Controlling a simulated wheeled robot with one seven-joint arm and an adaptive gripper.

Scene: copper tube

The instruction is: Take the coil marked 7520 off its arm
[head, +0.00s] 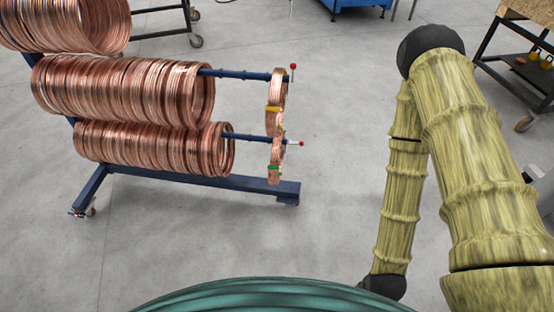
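A blue rack at the left carries copper coils on its arms. A single coil with a yellow band (280,90) hangs at the outer end of the upper arm (240,75). A single coil with a green band (277,151) hangs at the outer end of the lower arm (247,138). No number is legible, so I cannot tell which coil is marked 7520. A red-tipped pin (293,67) stands up at the upper arm's end. Another red-tipped pin (301,143) points right at the lower arm's end. My gripper is not in view; my arm bends down at the right.
Large rows of coils (125,92) fill the inner parts of the rack arms. The rack's base beam (235,183) runs along the floor. The floor between the rack and my arm is clear. A wheeled table (505,35) stands at the upper right.

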